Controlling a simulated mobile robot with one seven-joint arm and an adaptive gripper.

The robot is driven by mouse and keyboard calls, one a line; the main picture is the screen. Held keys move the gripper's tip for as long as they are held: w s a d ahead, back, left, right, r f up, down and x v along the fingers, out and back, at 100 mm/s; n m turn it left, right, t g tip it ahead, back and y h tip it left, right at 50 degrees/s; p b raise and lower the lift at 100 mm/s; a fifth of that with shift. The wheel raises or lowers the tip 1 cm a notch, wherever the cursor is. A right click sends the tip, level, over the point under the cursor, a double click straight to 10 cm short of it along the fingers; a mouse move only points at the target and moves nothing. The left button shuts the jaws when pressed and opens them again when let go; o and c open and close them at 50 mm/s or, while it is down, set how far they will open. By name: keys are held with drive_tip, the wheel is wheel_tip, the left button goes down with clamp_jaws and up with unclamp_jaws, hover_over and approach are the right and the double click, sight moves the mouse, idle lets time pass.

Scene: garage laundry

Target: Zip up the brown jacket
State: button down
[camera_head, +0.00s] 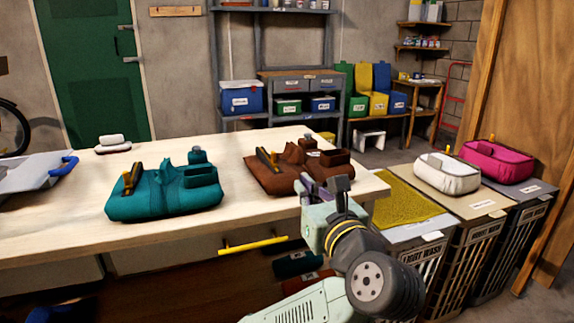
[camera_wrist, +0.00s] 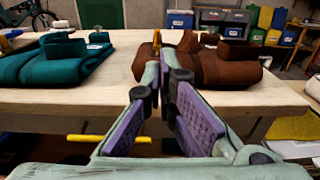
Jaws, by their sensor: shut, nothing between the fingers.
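The brown jacket (camera_head: 283,179) lies as a bulky folded bundle on the right part of the wooden table (camera_head: 75,240). An upright yellow-orange and dark piece (camera_head: 268,160), perhaps its zipper part, stands at its left side. The jacket also shows in the wrist view (camera_wrist: 225,66), beyond my fingers. My gripper (camera_head: 325,185) is at the table's front right edge, in front of the jacket. In the wrist view the fingers (camera_wrist: 166,62) are shut and empty and cover part of the jacket's left side. I cannot tell whether they touch it.
A teal jacket (camera_head: 165,200) lies to the left on the same table, with a soap-like white item (camera_head: 111,140) behind it. A yellow drawer handle (camera_head: 253,245) juts from the table front. Laundry hampers (camera_head: 462,245) stand at the right.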

sight(275, 154)
drive_tip(key=p+x, duration=0.1)
drive_tip(key=x, duration=1.3)
drive_tip(key=shift+f, duration=0.15)
drive_tip(key=p+x, duration=0.1)
drive_tip(key=x, duration=0.3)
drive_tip(key=shift+w, duration=0.2)
